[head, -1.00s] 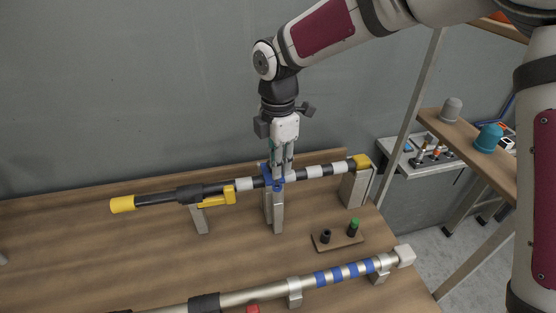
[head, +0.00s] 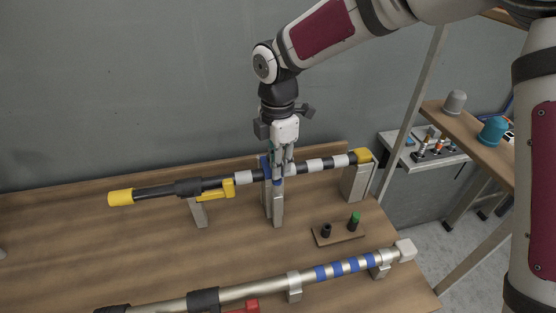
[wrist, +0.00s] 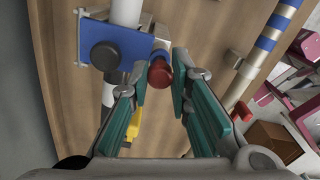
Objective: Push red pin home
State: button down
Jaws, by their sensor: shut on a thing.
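The red pin (wrist: 160,73) shows its round head between my teal fingertips in the wrist view, beside a blue clamp plate (wrist: 92,38) with a black knob (wrist: 105,56). My gripper (wrist: 159,80) is shut on the pin's head. In the head view my gripper (head: 282,168) points down at the blue clamp (head: 265,168) on the middle post, at the black pole with white bands (head: 243,178). The red pin is hidden there by my fingers. The pin's tip and how deep it sits cannot be seen.
A silver pole with blue bands (head: 339,268) lies in front, with a red part (head: 245,306) under it. A small wooden block (head: 338,235) with a green-topped peg (head: 354,220) stands between the poles. A shelf with grey and teal domes (head: 492,132) is at right.

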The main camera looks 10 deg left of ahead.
jog(key=shift+f, duration=0.7)
jog(key=c, duration=1.4)
grip_release()
jog(key=shift+r, duration=0.1)
notch_tip(320, 180, up, 12)
